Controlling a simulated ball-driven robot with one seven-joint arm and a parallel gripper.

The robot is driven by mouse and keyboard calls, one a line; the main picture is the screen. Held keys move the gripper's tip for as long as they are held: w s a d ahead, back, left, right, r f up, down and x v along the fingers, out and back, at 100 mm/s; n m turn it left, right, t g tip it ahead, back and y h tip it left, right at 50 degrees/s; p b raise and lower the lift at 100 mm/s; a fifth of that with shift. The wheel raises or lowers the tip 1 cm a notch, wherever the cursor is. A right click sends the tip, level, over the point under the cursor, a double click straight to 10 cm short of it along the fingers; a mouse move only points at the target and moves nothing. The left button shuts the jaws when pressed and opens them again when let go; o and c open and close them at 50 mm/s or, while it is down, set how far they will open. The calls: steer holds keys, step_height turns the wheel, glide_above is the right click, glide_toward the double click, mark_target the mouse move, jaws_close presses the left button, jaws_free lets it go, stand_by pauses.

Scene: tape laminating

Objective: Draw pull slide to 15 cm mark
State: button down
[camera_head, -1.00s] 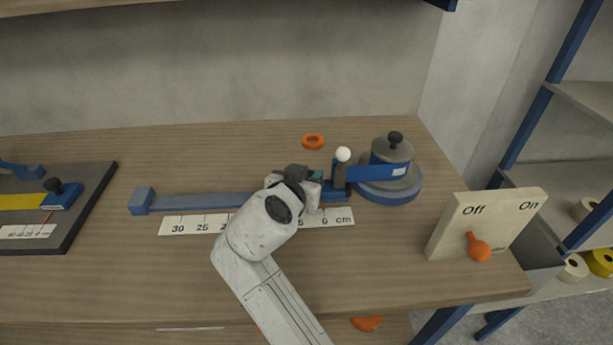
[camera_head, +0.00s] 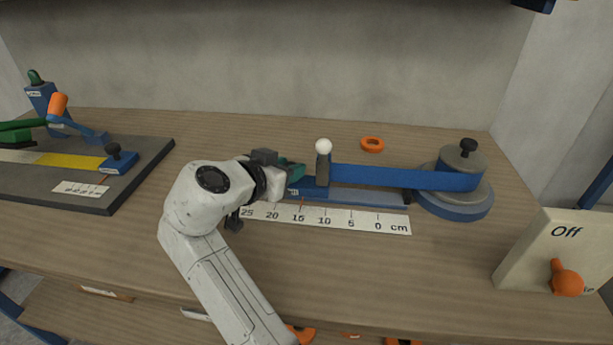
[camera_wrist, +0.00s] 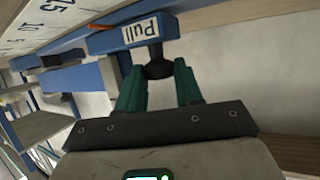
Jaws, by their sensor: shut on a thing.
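The blue pull slide (camera_head: 315,189) sits on its rail (camera_head: 370,199) beside the white cm scale (camera_head: 345,219). Its small orange pointer (camera_head: 302,202) stands at about the 15 mark. In the wrist view the slide (camera_wrist: 104,41) shows a "Pull" label, and the green fingers of my gripper (camera_wrist: 160,71) are closed around its dark knob (camera_wrist: 157,58). In the head view my gripper (camera_head: 292,172) is at the slide's left end, and my wrist hides part of the rail's left side. A blue band (camera_head: 400,178) runs from the white-topped post (camera_head: 323,165) to the weighted roll (camera_head: 463,170).
An orange ring (camera_head: 372,144) lies behind the band. An Off switch box (camera_head: 550,250) with an orange lever (camera_head: 567,280) stands at the right front. A dark board (camera_head: 140,172) with a yellow strip is at the left. The front tabletop is mostly clear.

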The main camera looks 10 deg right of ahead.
steer(key=shift+a, duration=0.2)
steer(key=c, duration=0.8)
jaws_free()
steer(key=v, duration=1)
steer(key=shift+s+a+r, duration=0.2)
steer(key=shift+s, duration=0.05)
